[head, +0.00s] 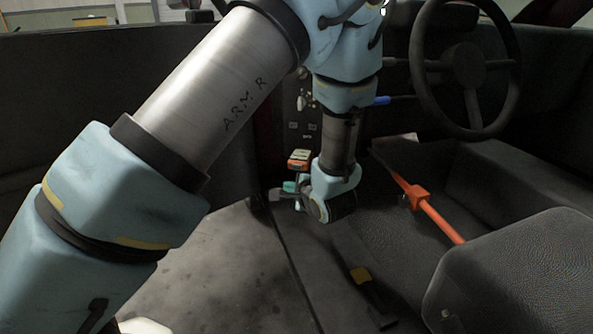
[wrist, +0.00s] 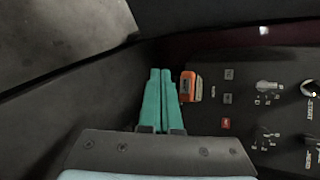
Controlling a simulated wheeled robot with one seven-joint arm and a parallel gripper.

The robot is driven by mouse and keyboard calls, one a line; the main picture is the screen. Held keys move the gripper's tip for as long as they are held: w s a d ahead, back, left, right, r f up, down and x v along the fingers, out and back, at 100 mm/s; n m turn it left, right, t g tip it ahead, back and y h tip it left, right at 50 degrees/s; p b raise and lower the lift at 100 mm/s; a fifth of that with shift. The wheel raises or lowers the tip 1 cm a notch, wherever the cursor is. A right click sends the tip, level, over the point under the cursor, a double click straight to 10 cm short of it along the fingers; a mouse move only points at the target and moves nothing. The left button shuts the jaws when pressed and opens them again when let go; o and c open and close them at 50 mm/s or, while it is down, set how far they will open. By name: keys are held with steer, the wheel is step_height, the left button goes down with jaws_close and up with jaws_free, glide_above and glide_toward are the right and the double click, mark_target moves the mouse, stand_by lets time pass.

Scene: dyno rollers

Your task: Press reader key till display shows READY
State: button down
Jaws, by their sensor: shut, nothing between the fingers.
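The reader is a small orange and white box (head: 299,157) on the dark console, left of my wrist in the head view. In the wrist view the orange reader (wrist: 190,86) sits just right of my fingertips, at the edge of the dark panel. Its display text and key are too small to make out. My gripper (wrist: 160,72) has two teal fingers closed together with nothing between them. The fingertips are beside the reader; I cannot tell whether they touch it. In the head view the gripper (head: 290,187) shows just below the reader, partly hidden by my wrist.
A dark panel (wrist: 245,110) with switches and knobs lies to the right in the wrist view. A steering wheel (head: 465,65), an orange bar (head: 440,220) and a seat (head: 520,275) are at right in the head view. Grey floor (head: 215,275) lies open at lower left.

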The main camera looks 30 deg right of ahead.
mark_target(297, 167)
steer(key=w+d, duration=0.4)
steer(key=w, duration=0.1)
steer(key=shift+d+p, duration=0.2)
steer(key=shift+p, duration=0.25)
steer(key=shift+w+d+r+p, duration=0.1)
steer(key=shift+w+d+p, duration=0.1)
steer(key=shift+p, duration=0.4)
stand_by(1.4)
steer(key=shift+w+d+p, duration=0.35)
steer(key=shift+w+p, duration=0.05)
steer(key=shift+p, duration=0.3)
stand_by(1.0)
steer(key=shift+s+a, duration=0.1)
steer(key=shift+s+a+p, duration=0.45)
steer(key=shift+s+p, duration=0.05)
steer(key=shift+p, duration=0.15)
